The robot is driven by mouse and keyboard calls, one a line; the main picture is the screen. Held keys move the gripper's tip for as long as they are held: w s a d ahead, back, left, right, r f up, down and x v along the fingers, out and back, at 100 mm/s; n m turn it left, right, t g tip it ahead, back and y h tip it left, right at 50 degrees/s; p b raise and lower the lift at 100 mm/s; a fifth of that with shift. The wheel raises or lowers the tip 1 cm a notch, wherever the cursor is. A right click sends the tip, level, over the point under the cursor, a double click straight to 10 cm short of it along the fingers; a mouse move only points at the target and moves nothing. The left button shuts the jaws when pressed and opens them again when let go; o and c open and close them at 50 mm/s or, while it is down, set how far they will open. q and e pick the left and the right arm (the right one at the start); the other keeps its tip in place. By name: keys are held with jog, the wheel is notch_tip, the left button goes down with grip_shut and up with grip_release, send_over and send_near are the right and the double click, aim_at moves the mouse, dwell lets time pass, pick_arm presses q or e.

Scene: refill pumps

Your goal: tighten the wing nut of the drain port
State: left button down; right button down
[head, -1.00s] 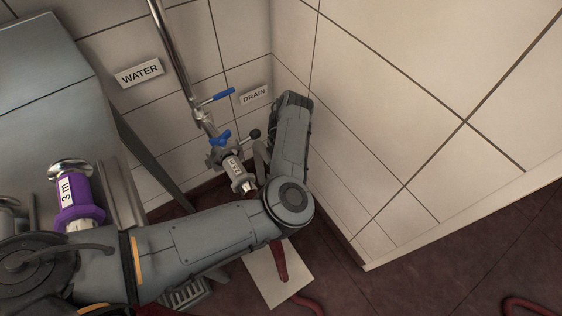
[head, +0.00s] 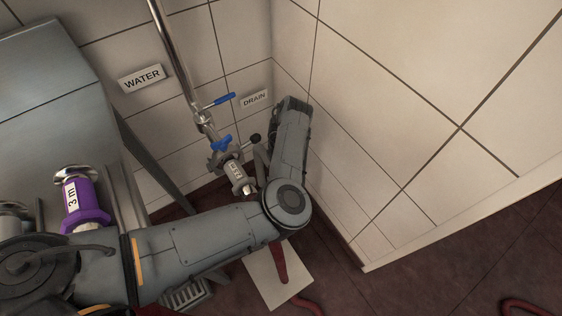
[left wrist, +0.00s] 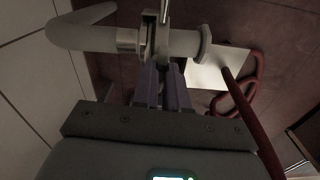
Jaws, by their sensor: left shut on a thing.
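The drain port lies below the DRAIN sign (head: 254,98); in the head view my left arm covers much of this area. In the left wrist view a grey pipe (left wrist: 85,38) runs across and meets a flanged end piece (left wrist: 202,45) at a clamp (left wrist: 151,37). My left gripper (left wrist: 163,68) is in front of this joint, its two fingers close together and shut on a small part at the clamp. I take that part to be the wing nut; the fingers hide most of it. My right gripper is not in view.
A labelled fitting (head: 236,172) with a blue wing nut (head: 221,143) and blue lever (head: 220,100) hangs close beside my arm. A purple pump part (head: 82,205) stands at left. A red hose (left wrist: 250,115) passes close to my gripper. Tiled walls form a tight corner.

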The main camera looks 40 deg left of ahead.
pick_arm(q)
jog(key=m+p, duration=0.4)
jog(key=p, duration=0.1)
jog(key=m+p, duration=0.3)
jog(key=p, duration=0.1)
jog(key=shift+s+r+m+p, duration=0.1)
jog(key=shift+r+m+p, duration=0.1)
jog(key=shift+m+p, duration=0.2)
jog(key=m+p, duration=0.2)
jog(key=shift+m, duration=0.3)
jog(key=m+p, duration=0.2)
jog(key=shift+f+m, duration=0.1)
jog(key=shift+m, duration=0.3)
jog(key=m+p, duration=0.2)
jog(key=m, duration=0.2)
jog(key=m+p, duration=0.2)
jog(key=m, duration=0.3)
jog(key=shift+f, duration=0.1)
jog(key=m+p, duration=0.1)
jog(key=m, duration=0.3)
jog(key=shift+m, duration=0.3)
jog(key=m+p, duration=0.1)
jog(key=m, duration=0.2)
jog(key=shift+f+m, duration=0.1)
jog(key=shift+m, duration=0.6)
